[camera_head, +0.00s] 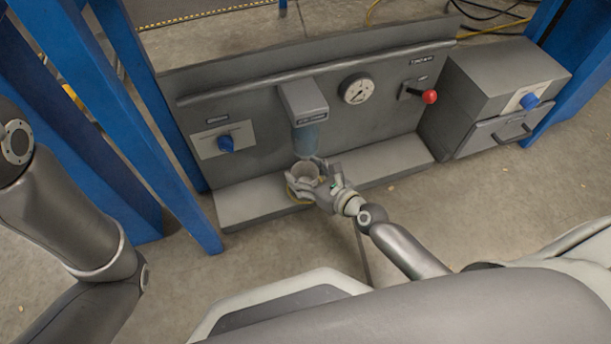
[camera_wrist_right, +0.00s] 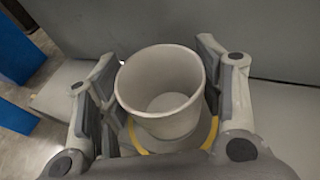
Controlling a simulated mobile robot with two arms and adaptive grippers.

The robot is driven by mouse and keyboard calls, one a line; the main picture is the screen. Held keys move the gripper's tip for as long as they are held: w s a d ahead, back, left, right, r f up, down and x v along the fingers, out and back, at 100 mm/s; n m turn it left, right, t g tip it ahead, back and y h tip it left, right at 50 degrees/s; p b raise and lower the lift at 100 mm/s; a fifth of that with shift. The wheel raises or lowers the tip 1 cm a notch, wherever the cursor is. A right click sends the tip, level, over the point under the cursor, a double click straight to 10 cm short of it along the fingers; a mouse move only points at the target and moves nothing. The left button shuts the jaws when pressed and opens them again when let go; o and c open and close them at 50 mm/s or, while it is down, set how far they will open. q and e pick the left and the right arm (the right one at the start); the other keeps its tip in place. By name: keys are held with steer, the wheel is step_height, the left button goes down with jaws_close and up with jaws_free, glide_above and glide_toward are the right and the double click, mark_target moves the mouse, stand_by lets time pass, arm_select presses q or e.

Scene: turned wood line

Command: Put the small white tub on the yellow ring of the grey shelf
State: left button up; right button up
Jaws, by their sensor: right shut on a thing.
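The small white tub (camera_head: 306,171) is between the fingers of my right gripper (camera_head: 312,183), above the grey shelf (camera_head: 386,161). In the right wrist view the tub (camera_wrist_right: 162,88) is upright, open-topped and empty, with the fingers of my right gripper (camera_wrist_right: 162,100) closed on both sides of it. The yellow ring (camera_wrist_right: 208,138) shows around and below the tub's base; I cannot tell whether the tub touches it. Part of the yellow ring (camera_head: 292,192) also shows in the head view. My left arm is at the left edge of the head view, and its gripper is out of view.
A grey panel stands behind the shelf, with a spout-like housing (camera_head: 303,103) directly above the tub. The panel bears a gauge (camera_head: 357,89), a blue knob (camera_head: 226,142) and a red-knobbed lever (camera_head: 429,97). A grey drawer box (camera_head: 503,128) is at the right. The shelf's right part is clear.

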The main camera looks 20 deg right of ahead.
steer(key=shift+r, duration=0.1)
steer(key=o, duration=1.1)
steer(key=shift+s+d+r, duration=0.1)
steer(key=shift+s, duration=0.2)
steer(key=p+v, duration=0.1)
steer(key=v, duration=1)
steer(key=shift+p, duration=0.3)
steer(key=shift+s+r, duration=0.15)
